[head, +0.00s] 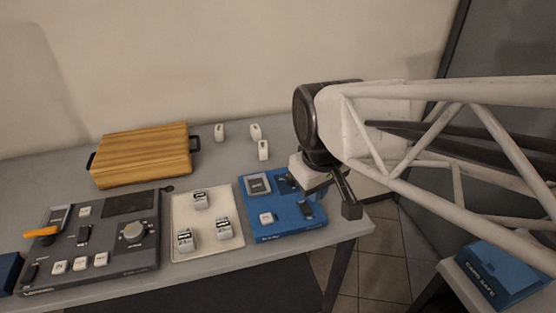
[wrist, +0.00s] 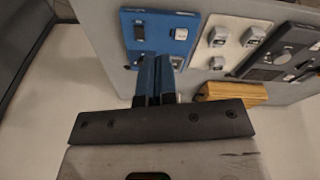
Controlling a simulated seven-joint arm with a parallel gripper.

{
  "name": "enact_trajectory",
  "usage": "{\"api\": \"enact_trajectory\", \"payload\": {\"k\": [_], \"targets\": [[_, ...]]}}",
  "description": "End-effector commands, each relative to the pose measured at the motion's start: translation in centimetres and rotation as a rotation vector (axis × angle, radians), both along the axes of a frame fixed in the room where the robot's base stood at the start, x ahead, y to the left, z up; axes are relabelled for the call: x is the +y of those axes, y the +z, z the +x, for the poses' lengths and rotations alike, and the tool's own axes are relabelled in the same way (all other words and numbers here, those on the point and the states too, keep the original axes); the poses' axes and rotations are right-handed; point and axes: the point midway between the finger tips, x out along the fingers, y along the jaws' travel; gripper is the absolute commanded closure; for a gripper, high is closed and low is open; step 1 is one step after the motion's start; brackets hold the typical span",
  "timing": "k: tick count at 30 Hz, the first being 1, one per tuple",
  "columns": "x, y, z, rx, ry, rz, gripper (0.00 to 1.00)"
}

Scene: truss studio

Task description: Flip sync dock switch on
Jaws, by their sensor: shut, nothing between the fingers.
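The blue dock panel (head: 287,225) lies at the right end of the table. It has a dark rocker switch (head: 306,209), a white button (head: 267,218) and a grey framed part (head: 258,184). The rocker's setting is too small to tell. My gripper (head: 350,209) is above the panel's right edge, its fingers together and empty. In the wrist view the shut fingers (wrist: 153,80) point toward the blue panel (wrist: 160,20) and cover part of it. The dark switch (wrist: 140,32) and white button (wrist: 181,33) show beyond them.
A cream tray (head: 180,215) with three labelled blocks and a dark control panel (head: 140,262) lie to the left. A wooden case (head: 140,155) and three small white pieces stand behind. A blue box (head: 505,272) is on a separate surface at right.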

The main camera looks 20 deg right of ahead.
Motion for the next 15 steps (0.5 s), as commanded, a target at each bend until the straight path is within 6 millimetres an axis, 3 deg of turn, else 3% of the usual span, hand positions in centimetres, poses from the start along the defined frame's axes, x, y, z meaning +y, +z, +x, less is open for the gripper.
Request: {"api": "enact_trajectory", "payload": {"k": [15], "targets": [[-1.8, -1.5, 6.1, 0.122, 0.513, -0.060, 1.00]]}}
